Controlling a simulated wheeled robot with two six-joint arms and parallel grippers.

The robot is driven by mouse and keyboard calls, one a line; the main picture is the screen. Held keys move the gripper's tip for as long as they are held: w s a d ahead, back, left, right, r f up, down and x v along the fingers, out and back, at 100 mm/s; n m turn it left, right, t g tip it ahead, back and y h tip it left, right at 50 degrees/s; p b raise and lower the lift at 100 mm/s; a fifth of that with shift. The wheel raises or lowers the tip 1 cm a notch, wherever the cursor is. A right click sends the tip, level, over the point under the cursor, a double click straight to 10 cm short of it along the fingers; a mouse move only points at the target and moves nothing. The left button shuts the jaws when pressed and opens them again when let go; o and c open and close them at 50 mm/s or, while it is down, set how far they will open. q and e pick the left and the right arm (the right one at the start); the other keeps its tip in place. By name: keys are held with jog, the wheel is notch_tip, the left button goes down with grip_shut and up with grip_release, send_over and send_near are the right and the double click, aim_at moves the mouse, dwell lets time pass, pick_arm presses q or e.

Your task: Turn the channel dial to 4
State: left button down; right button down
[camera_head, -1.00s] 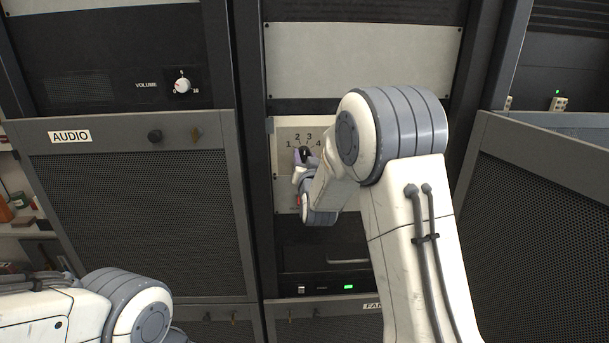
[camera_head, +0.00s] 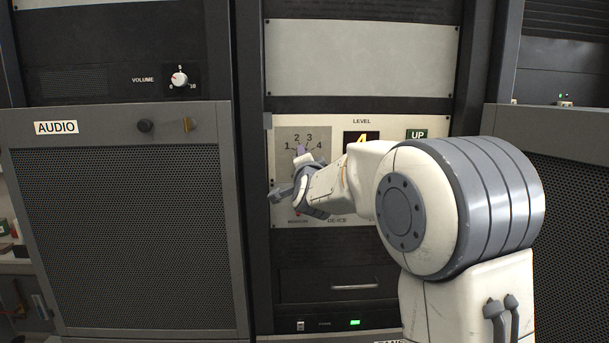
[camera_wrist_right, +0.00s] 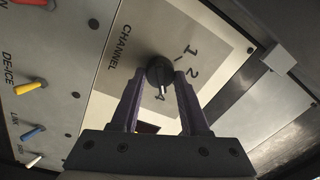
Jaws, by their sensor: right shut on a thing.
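The channel dial (camera_wrist_right: 159,72) is a round black knob on a grey plate in the right wrist view, with CHANNEL printed beside it. A white mark on the knob points down toward the printed 4, which shows between the fingers; 1 and 2 are to the right. My right gripper (camera_wrist_right: 161,76) is shut on the dial, one purple finger on each side. In the head view the right gripper (camera_head: 303,150) is at the numbered plate (camera_head: 320,136) and hides most of the dial. My left gripper is out of view.
A LEVEL display (camera_head: 362,138) shows a yellow figure, partly covered by my right arm. De-ice switches, including a yellow one (camera_wrist_right: 30,86), sit beside the dial. The volume knob (camera_head: 180,79) is on the left rack.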

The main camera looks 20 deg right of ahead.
jog(key=shift+m+b, duration=0.75)
jog(key=shift+m, duration=0.05)
jog(key=shift+c, duration=2)
grip_release()
jog(key=b+v, duration=0.2)
jog(key=v, duration=0.8)
jog(key=shift+s, duration=0.2)
